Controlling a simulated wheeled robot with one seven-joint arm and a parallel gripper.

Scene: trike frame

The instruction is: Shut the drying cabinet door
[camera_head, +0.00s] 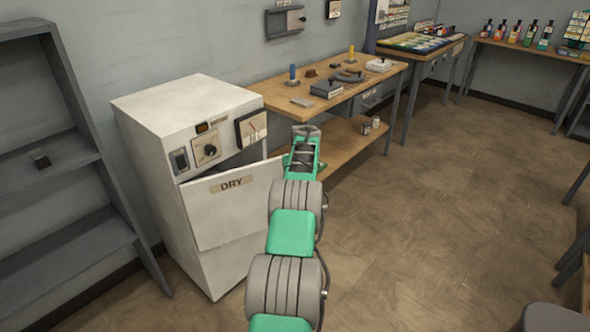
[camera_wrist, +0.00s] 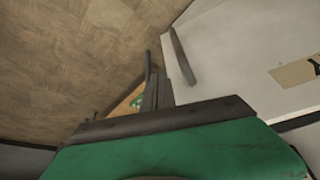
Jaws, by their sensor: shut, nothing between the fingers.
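The drying cabinet (camera_head: 185,105) is a white box against the wall at left. Its white door (camera_head: 215,213), with a "DRY" label, stands ajar, its right edge out past the cabinet front and a dark gap behind its top. In the wrist view the door (camera_wrist: 235,50) fills the right side, with a dark bar-shaped handle (camera_wrist: 178,55) near its edge. My gripper (camera_head: 306,131) is shut and empty, just right of the door's edge. In the wrist view its fingers (camera_wrist: 154,92) are close to the handle; I cannot tell whether they touch.
A wooden workbench (camera_head: 285,98) with tools and a lower shelf (camera_head: 345,140) stands just beyond my gripper. A grey shelf unit (camera_head: 60,160) is left of the cabinet. The brown floor (camera_head: 440,210) to the right is clear.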

